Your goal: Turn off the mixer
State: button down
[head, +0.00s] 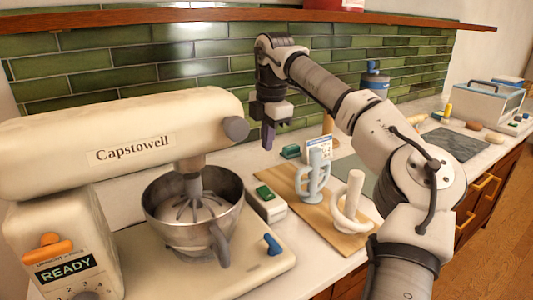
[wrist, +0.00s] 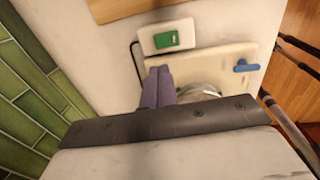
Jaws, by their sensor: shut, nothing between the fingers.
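The cream stand mixer (head: 130,125) marked "Capstowell" fills the left of the head view, its whisk inside a metal bowl (head: 192,215). Its display (head: 66,269) reads READY, with an orange lever (head: 48,248) above and a partly cut-off dial (head: 88,295) below. A blue lever (head: 272,244) sits on the base; it also shows in the wrist view (wrist: 246,66). A white box with a green rocker switch (head: 264,193) stands beside the base; the switch also shows in the wrist view (wrist: 166,39). My gripper (head: 268,138) is shut and empty, pointing down above the counter behind the box.
A dark cord (wrist: 136,62) runs beside the box. Green tiles (head: 120,55) line the wall behind.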

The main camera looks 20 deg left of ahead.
aim_at(264, 188)
jog(key=f, duration=0.4)
jog(key=f+p, duration=0.1)
jog(key=f, duration=0.3)
jog(key=a+f+p, duration=0.1)
jog(key=f, duration=0.3)
jog(key=shift+w+a+f, duration=0.1)
jog(key=shift+w, duration=0.3)
jog(key=shift+f, duration=0.15)
jog(key=shift+f, duration=0.1)
